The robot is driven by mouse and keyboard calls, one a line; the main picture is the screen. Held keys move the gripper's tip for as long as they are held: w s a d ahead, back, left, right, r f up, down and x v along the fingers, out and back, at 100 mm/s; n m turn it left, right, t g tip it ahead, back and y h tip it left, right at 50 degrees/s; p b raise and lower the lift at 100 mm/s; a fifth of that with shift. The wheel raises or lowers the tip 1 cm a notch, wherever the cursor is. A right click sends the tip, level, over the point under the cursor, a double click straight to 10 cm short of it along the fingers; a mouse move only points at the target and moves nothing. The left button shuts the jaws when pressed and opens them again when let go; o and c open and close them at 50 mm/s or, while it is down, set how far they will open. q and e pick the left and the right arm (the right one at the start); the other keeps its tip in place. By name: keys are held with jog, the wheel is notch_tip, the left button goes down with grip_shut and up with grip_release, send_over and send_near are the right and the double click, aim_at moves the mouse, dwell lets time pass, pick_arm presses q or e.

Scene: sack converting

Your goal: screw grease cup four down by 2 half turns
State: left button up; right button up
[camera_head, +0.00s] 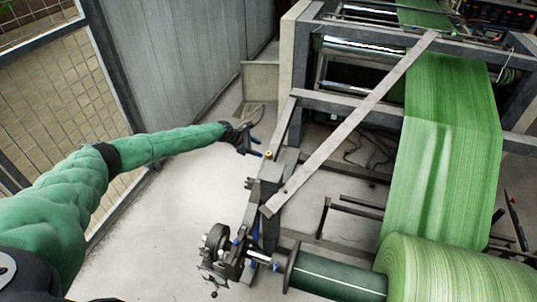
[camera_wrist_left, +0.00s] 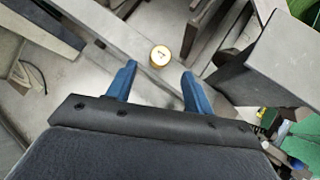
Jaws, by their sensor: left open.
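The grease cup (camera_head: 268,154) is a small brass-yellow cap on the grey machine frame, near the picture's middle. In the left wrist view the cup (camera_wrist_left: 160,54) shows a round top with a small dark mark, too small to read surely. My left gripper (camera_head: 257,148) reaches in from the left with its blue fingers pointing at the cup. In the left wrist view the left gripper (camera_wrist_left: 159,70) is open and empty, with the cup beyond and roughly between its fingertips. The fingers appear apart from the cup. My right gripper is not in view.
A slanted grey bar (camera_head: 350,122) crosses the machine frame right of the cup. Green woven web (camera_head: 440,150) runs down to a large roll (camera_head: 450,268). A black shaft chuck (camera_head: 222,250) stands below. A mesh fence (camera_head: 45,95) is at left; the floor between is clear.

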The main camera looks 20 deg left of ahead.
aim_at(268, 153)
pick_arm(q)
jog(key=shift+p+x, duration=0.8)
jog(key=shift+x, duration=3.1)
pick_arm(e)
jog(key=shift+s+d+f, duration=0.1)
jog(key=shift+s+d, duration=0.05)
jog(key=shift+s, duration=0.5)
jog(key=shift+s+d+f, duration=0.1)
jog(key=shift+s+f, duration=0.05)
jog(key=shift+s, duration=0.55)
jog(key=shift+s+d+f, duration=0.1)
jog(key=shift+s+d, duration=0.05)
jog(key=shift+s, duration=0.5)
pick_arm(q)
jog(key=c, duration=1)
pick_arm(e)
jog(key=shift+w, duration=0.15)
